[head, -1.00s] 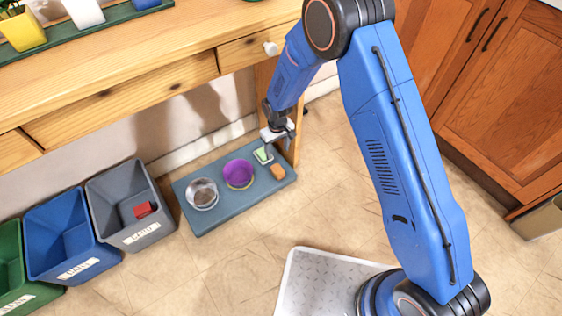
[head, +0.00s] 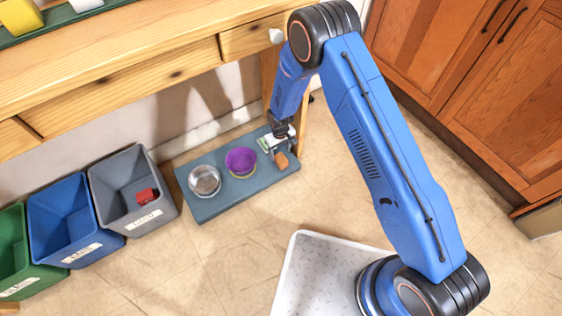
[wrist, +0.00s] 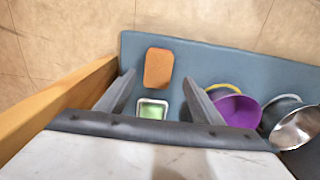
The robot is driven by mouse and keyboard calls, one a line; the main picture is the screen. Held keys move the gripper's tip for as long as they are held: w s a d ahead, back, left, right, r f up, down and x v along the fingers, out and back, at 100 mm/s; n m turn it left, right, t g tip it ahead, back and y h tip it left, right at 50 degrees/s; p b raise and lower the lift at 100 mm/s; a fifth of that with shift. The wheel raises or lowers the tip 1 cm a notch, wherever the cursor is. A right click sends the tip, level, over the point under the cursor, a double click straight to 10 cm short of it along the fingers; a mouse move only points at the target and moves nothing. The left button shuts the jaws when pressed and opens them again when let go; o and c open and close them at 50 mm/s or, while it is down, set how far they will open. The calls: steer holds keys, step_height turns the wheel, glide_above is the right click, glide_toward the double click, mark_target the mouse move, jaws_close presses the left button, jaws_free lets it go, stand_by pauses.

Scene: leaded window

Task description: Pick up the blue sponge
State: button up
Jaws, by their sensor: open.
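I see no blue sponge in these views. An orange, sponge-like block (head: 281,160) lies on the blue-grey mat (head: 215,208) at its right end; it also shows in the wrist view (wrist: 158,67). My gripper (head: 279,143) is low over the right end of the mat, close to the block. In the wrist view my gripper (wrist: 159,80) is open and empty, and its fingertips point toward the orange block. A small white dish with green inside (wrist: 152,109) sits between the fingers in that view. In the head view my gripper partly hides this dish.
A purple bowl (head: 241,161) and a metal bowl (head: 204,181) stand on the mat to the left. A wooden table leg (wrist: 60,103) is close beside my gripper. Green, blue and grey bins (head: 130,190) stand further left. A wooden drawer front (head: 125,88) is above.

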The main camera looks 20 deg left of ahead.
mark_target(281, 158)
steer(key=shift+w+d+f, duration=0.1)
steer(key=shift+d+f, duration=0.05)
steer(key=shift+f, duration=2.9)
steer(key=c, duration=1.2)
steer(key=shift+r, duration=0.1)
step_height(281, 158, up, 10)
steer(key=shift+f, duration=0.1)
steer(key=shift+o, duration=1.1)
steer(key=shift+c, duration=0.3)
